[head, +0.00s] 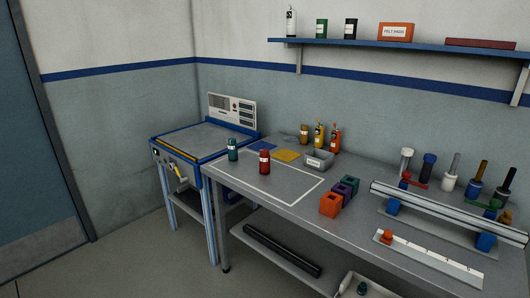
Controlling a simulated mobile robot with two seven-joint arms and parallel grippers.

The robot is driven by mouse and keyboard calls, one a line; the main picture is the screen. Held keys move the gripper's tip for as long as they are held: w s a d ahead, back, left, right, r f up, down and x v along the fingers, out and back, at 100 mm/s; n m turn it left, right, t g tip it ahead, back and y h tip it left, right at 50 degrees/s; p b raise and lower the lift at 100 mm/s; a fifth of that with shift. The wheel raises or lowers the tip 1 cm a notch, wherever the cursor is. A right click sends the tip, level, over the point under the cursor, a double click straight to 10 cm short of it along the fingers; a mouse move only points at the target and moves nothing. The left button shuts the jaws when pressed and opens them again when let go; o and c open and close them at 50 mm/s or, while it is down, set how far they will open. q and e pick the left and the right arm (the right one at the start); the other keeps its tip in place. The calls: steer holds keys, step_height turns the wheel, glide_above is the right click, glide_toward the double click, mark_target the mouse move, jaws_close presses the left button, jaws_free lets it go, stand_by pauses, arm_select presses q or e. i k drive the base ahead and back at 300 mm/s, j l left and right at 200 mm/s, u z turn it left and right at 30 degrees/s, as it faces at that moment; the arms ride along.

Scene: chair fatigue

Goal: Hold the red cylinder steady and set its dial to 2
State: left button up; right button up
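A small red cylinder (265,162) with a pale label band stands upright on the grey workbench (300,205), near the bench's left end. It stands inside or on the edge of a white outlined rectangle; I cannot tell exactly which. Its dial and any numbers are too small to read. A similar dark green cylinder (233,149) stands upright behind it to the left. Neither of my grippers shows in the head view, and nothing is seen touching the red cylinder.
A metal rail (440,212) with clamps fills the bench's right side. The outlined area in front of the cylinder is clear.

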mark_target(264, 152)
steer(key=i+j+z, duration=0.15)
steer(key=z, duration=0.55)
steer(key=i+j+z, duration=0.5)
steer(key=j, duration=0.25)
steer(key=i+j, duration=0.1)
steer(key=j, duration=0.3)
steer(key=i+j+z, duration=0.15)
steer(key=j, duration=0.3)
steer(key=i+j, duration=0.1)
steer(key=j, duration=0.35)
steer(key=i+j+z, duration=0.15)
steer(key=j, duration=0.25)
